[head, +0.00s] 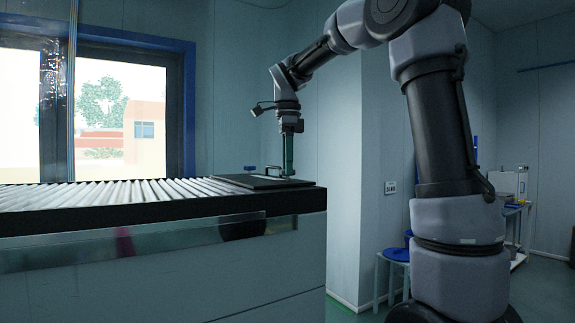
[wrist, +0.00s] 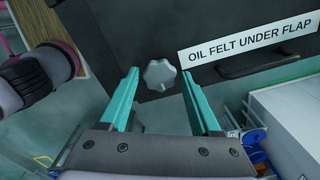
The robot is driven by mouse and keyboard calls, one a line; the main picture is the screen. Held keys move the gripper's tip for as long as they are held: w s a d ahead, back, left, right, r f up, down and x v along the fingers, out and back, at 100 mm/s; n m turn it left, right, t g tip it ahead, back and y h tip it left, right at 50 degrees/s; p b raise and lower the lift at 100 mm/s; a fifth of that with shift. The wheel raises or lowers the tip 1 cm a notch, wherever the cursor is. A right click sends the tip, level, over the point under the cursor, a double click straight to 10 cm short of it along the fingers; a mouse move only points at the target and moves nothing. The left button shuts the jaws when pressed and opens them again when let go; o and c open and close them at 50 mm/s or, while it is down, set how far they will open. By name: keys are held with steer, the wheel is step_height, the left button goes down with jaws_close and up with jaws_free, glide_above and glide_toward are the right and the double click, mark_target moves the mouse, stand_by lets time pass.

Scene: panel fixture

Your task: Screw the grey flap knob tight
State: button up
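The grey flap knob (wrist: 160,75) is a small lobed knob on a dark flap (wrist: 125,30), seen from above in the wrist view. My gripper (wrist: 160,73) has two teal fingers, open, one on each side of the knob with a visible gap to it. I cannot tell how far above the knob the fingertips are. In the head view my gripper (head: 288,172) points down over the dark flap (head: 258,182) at the right end of the roller bench. The knob cannot be made out there.
A white label (wrist: 248,40) reading "OIL FELT UNDER FLAP" and a dark bar handle (wrist: 257,66) are right of the knob. Rollers (head: 110,193) cover the bench to the left. A small blue item (head: 250,168) sits behind the flap. A blue stool (head: 397,254) stands right.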

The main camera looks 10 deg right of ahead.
steer(key=shift+o, duration=0.3)
step_height(320, 180, up, 11)
stand_by(0.5)
steer(key=shift+f, duration=0.1)
